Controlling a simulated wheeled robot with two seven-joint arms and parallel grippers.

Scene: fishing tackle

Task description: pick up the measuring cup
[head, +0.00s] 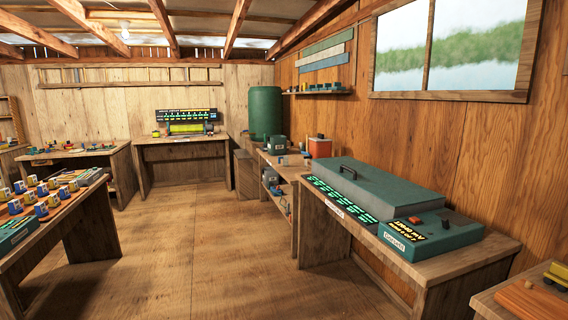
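I cannot make out a measuring cup for certain in the head view. Several small yellow, white and blue items (41,209) stand in rows on the left table (62,232), too small to tell what they are. Small objects also stand on the far left bench (68,153) and on the low bench along the right wall, where a small pale cylinder (283,160) shows. Neither of my grippers is in view.
A bench (440,267) at the right holds a large grey-green lidded case (362,190) and a green box with a display (431,231). A far table (184,138) carries a display board. A green barrel (265,111) stands in the corner. The middle floor (190,240) is clear.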

